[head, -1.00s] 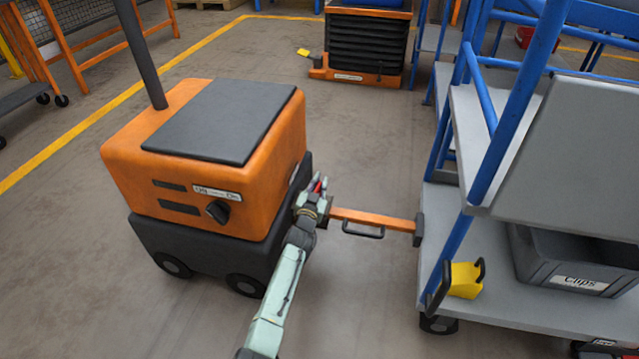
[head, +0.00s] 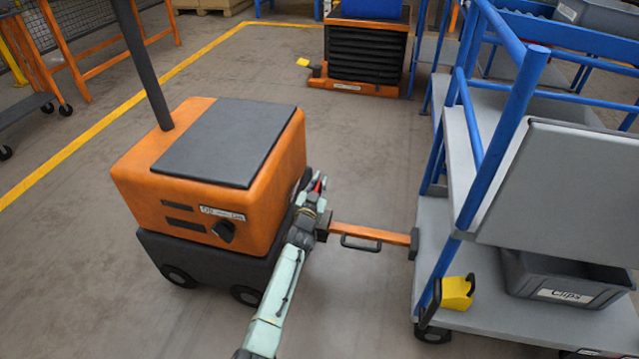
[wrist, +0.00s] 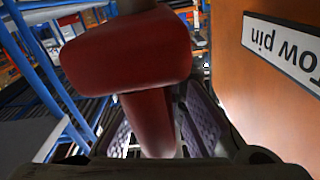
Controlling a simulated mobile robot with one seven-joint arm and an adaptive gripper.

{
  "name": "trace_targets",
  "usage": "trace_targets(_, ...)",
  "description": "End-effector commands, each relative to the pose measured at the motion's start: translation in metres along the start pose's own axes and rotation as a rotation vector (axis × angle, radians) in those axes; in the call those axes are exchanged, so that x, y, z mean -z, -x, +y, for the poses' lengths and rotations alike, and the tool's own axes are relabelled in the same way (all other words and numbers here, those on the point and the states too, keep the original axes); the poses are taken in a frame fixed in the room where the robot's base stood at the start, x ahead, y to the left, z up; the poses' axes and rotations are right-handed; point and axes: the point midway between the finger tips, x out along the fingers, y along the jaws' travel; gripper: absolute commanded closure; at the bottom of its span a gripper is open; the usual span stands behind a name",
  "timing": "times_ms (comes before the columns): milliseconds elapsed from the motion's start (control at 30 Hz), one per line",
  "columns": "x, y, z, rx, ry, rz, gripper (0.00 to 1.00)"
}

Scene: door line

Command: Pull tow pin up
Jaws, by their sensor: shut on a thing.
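The red tow pin (wrist: 130,55) fills the middle of the wrist view, with a wide head and a narrower stem below it. My gripper (wrist: 155,135) is shut on it, with its textured pads around the stem. In the head view a small bit of the red pin (head: 318,185) shows at my gripper (head: 314,192), beside the orange tug (head: 215,185). The pin's lower end is hidden, so I cannot tell how far up it sits. A "Tow pin" label (wrist: 285,48) shows upside down on the orange panel at right.
An orange drawbar (head: 372,234) with a black handle runs from the tug side to the blue-framed cart (head: 440,240). The cart holds a grey Clips bin (head: 570,278) and has a yellow block (head: 457,292) at its corner. Open floor lies in front.

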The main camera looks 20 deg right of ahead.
Motion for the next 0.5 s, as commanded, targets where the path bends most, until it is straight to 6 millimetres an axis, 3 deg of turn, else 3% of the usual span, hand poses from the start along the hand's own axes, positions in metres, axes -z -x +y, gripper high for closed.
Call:
trace_targets(100,0.0004,0.0,-0.0067,0.009,-0.002,0.001,1.0)
trace_targets(133,0.0004,0.0,-0.0068,0.009,-0.002,0.001,0.88)
trace_targets(400,-0.0002,0.0001,-0.0044,0.006,-0.001,0.001,0.7)
trace_targets(500,-0.0003,0.0,-0.0033,0.005,-0.001,0.001,0.69)
